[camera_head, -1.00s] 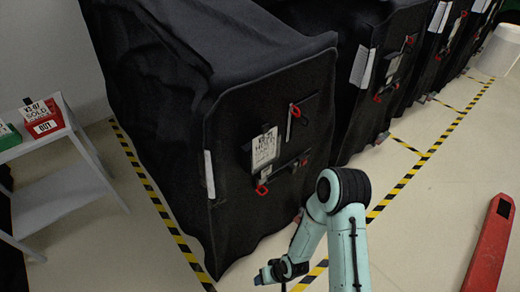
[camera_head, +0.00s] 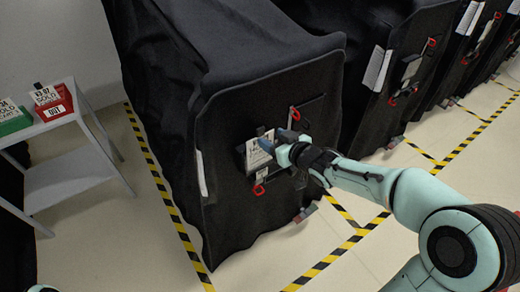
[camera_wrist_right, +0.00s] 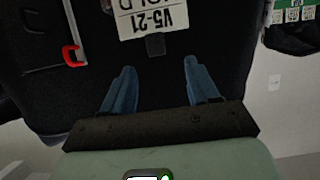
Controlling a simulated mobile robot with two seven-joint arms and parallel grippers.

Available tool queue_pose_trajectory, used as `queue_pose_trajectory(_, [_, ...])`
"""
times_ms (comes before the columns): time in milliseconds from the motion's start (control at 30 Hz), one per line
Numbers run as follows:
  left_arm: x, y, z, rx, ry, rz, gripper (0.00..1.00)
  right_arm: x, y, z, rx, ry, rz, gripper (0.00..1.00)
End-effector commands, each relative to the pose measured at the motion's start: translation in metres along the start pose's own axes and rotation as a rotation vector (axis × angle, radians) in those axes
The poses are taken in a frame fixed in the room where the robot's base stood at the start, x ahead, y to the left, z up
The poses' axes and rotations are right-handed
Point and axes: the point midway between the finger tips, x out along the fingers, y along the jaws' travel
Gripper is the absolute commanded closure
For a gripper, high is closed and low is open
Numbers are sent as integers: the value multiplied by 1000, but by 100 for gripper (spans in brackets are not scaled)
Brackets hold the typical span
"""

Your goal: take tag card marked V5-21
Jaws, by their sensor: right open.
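The white tag card marked V5-21 (camera_head: 257,151) hangs from a small black clip on the front of the nearest black-covered cart (camera_head: 235,215). In the right wrist view the card (camera_wrist_right: 153,18) shows upside down at the top edge, partly cut off, with its black clip (camera_wrist_right: 155,45) below it. My right gripper (camera_head: 277,141) is at the card's upper right in the head view. In the right wrist view its two blue fingers (camera_wrist_right: 158,70) are apart and empty, with the clip just beyond the gap. I cannot tell whether they touch. My left gripper is not in view.
A red handle (camera_head: 259,189) hangs below the card, another (camera_head: 294,114) above right. A grey side table (camera_head: 70,175) at left bears a green box (camera_head: 14,122) and a red box (camera_head: 53,109) with cards. More covered carts (camera_head: 405,80) stand at right, with striped floor tape around.

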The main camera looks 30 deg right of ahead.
Motion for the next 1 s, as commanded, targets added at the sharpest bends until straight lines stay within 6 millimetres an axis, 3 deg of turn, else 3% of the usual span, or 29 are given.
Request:
queue_pose_trajectory(100, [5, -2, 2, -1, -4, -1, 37, 22, 0, 2, 2, -2, -1, 40])
queue_pose_trajectory(367, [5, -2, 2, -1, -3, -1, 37, 42, 1, 0, 2, -1, 1, 40])
queue_pose_trajectory(667, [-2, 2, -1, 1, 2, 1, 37, 83, 4, 0, 2, 1, -1, 40])
queue_pose_trajectory(967, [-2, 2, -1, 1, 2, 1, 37, 88, 4, 1, 1, 1, 1, 40])
queue_pose_trajectory(1000, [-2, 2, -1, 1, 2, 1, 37, 88, 4, 1, 1, 1, 1, 50])
